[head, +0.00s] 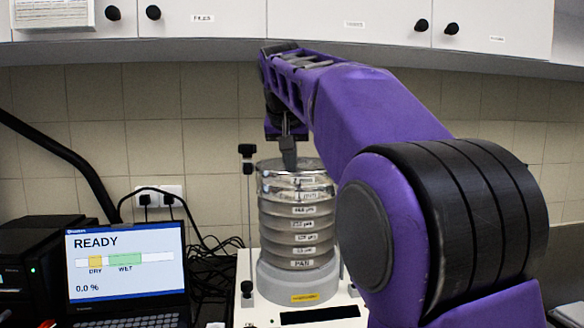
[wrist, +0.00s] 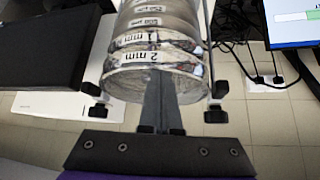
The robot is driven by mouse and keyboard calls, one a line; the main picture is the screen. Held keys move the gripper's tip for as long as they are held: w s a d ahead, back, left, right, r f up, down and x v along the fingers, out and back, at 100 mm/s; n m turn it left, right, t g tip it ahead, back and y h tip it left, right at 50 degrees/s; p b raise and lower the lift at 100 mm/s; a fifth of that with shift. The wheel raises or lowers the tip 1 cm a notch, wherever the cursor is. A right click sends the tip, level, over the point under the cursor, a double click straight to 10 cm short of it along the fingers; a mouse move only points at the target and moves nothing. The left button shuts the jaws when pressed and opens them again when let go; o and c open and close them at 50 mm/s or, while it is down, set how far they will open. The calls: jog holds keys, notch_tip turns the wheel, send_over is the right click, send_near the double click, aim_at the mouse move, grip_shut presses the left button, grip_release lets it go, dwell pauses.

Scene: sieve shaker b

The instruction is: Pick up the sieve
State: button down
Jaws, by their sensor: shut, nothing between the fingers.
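A stack of round metal sieves (head: 297,222) with white size labels stands upright on the grey shaker base (head: 298,282). In the wrist view the stack (wrist: 152,40) shows with its "2 mm" sieve (wrist: 152,62) nearest my gripper. My gripper (head: 289,163) points down at the top of the stack, and its tips overlap the rim area. In the wrist view my gripper (wrist: 158,88) has its dark fingers together with nothing between them. I cannot tell whether the tips touch the top sieve.
Upright rods with black knobs (head: 246,151) flank the stack. A laptop (head: 125,265) reading "READY 0.0 %" stands at the left, with black cables (head: 208,270) behind it. White cabinets (head: 345,22) hang above. My arm hides the area right of the stack.

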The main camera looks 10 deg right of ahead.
jog(key=shift+s+a+f, duration=0.1)
jog(key=shift+s+a, duration=0.1)
jog(key=shift+s, duration=0.45)
